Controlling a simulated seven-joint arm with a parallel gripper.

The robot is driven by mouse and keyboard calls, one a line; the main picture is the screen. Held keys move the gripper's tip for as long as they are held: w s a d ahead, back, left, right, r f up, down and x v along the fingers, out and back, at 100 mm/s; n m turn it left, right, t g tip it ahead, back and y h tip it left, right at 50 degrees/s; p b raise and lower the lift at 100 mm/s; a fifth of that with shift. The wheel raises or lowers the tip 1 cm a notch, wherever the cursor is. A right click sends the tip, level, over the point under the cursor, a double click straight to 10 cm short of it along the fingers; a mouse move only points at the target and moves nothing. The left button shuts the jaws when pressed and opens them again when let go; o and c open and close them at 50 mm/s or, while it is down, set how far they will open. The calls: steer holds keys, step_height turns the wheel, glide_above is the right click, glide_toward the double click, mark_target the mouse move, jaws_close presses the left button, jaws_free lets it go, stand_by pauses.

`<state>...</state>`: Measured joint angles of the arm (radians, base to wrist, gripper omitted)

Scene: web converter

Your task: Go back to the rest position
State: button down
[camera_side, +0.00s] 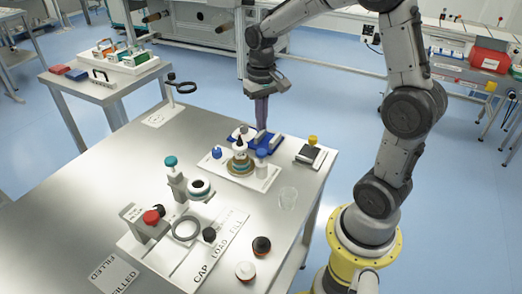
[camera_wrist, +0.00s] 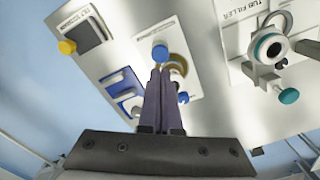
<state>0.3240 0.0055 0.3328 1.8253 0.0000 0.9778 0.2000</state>
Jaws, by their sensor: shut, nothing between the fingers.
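My gripper (camera_side: 262,124) points straight down over the back of the steel table, near a blue fixture (camera_side: 270,143). Its two dark fingers are together with nothing between them. In the wrist view the closed fingertips (camera_wrist: 160,72) show in front of a white plate (camera_wrist: 196,76) carrying a brown ring and a blue knob (camera_wrist: 160,53). The blue fixture (camera_wrist: 123,88) lies just left of the fingers there. The fingers hide part of the plate. I cannot tell the exact height of the fingertips above the fixture.
A small device with a yellow knob (camera_side: 313,141) is to the right. The table's left part (camera_side: 60,215) is clear.

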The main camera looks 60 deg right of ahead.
steer(key=s+a+r+n+t, duration=0.25)
steer(key=s+a+r, duration=0.35)
steer(key=r, duration=0.4)
steer(key=s+a+f+n+t, duration=0.2)
steer(key=s+a, duration=0.3)
steer(key=s, duration=0.5)
steer(key=shift+s+n+t, duration=0.2)
steer(key=shift+n+t, duration=0.35)
steer(key=shift+n, duration=0.2)
steer(key=shift+r, duration=0.1)
stand_by(0.6)
